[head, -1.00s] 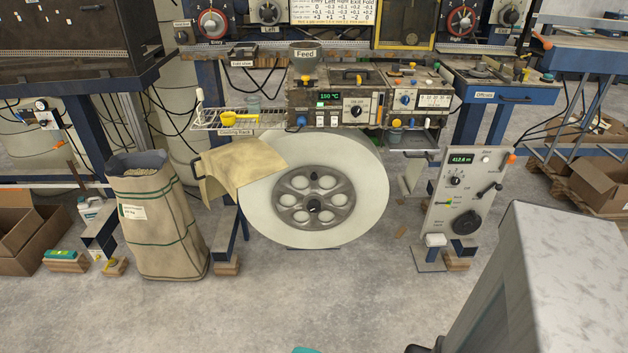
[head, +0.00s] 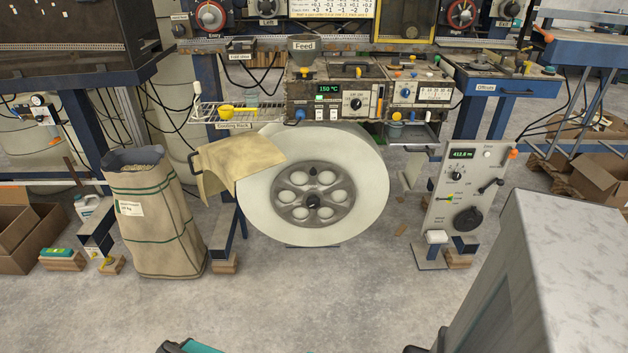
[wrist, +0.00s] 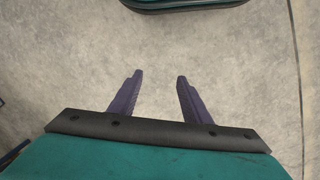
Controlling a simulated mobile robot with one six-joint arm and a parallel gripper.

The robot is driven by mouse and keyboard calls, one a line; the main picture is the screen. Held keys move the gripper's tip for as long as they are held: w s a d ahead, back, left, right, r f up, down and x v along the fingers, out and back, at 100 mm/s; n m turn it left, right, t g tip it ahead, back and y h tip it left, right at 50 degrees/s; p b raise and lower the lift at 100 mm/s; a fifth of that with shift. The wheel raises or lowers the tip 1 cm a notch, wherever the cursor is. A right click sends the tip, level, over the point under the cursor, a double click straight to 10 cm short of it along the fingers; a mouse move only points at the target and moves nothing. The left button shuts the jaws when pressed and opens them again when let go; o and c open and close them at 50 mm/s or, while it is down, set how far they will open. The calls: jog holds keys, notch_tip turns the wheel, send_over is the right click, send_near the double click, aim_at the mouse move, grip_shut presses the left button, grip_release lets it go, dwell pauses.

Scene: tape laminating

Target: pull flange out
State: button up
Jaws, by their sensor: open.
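The flange (head: 290,201) is a grey metal disc with several round holes and a dark centre hub. The flange does not show in the wrist view. In the head view only a teal and black piece of my arm shows at the bottom edge, well in front of the roll.
A tan cloth (head: 240,165) hangs beside the roll's upper left. A bulk sack (head: 155,235) stands left, and a control panel (head: 462,200) stands right. A large grey cabinet (head: 550,270) fills the lower right. The floor before the roll is clear.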

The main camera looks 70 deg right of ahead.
jog(key=w+d+r+m+t+h+b, duration=0.15)
jog(key=w+d, duration=0.35)
jog(key=d, duration=0.5)
jog(key=w+d+m+t+h+b, duration=0.25)
jog(key=w+d, duration=0.25)
jog(key=d, duration=0.5)
jog(key=d+r+m+t+h+b, duration=0.1)
jog(key=d+r+b, duration=0.15)
jog(key=d, duration=0.65)
jog(key=d+r+m+t+h+b, duration=0.15)
jog(key=d+r, duration=0.25)
jog(key=d, duration=0.5)
jog(key=m+t+h+b, duration=0.1)
jog(key=m+h+b, duration=0.5)
jog(key=h, duration=0.4)
send_near(313, 173)
jog(key=s+a+n, duration=0.2)
jog(key=a, duration=0.3)
jog(key=shift+d+m+b, duration=0.2)
jog(key=shift+m+b, duration=0.05)
jog(key=shift+b, duration=0.15)
jog(key=shift+d, duration=0.1)
jog(key=shift+b+x, duration=0.8)
jog(key=shift+x, duration=5.95)
jog(key=shift+w, duration=0.1)
